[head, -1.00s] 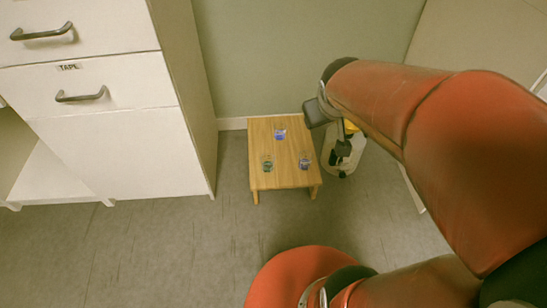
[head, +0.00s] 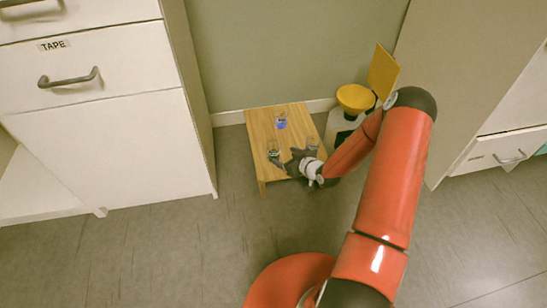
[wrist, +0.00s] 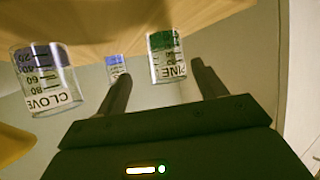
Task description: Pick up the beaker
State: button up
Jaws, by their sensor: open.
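Three small glass beakers stand on a low wooden table (head: 262,120). One with blue liquid (head: 281,121) is at the back, and it shows small in the wrist view (wrist: 117,67). The green one (head: 273,148) is at the front left. In the wrist view it is labelled PINE (wrist: 165,58) and appears between my fingers, beyond their tips. The one labelled CLOVE (wrist: 42,82), with dark bluish liquid, is at the picture's left there. In the head view it (head: 313,144) is partly hidden by my arm. My gripper (head: 283,160) is open and empty at the table's front edge.
A white drawer cabinet (head: 150,140) stands left of the table, and the wall is close behind it. A yellow bowl (head: 355,98) on a pale stand and an upright yellow panel (head: 383,72) are to the right. Another cabinet (head: 480,150) is further right. Floor in front is clear.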

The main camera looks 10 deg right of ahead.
aim_at(272, 152)
jog(key=shift+w+a+f+t, duration=0.15)
jog(key=shift+a+f+t, duration=0.2)
jog(key=shift+f, duration=0.4)
jog(key=x, duration=0.4)
jog(key=b+x, duration=0.1)
jog(key=x, duration=0.2)
jog(key=shift+a+r, duration=0.2)
jog(key=shift+a, duration=0.1)
jog(key=c, duration=1.1)
jog(key=shift+r, duration=0.15)
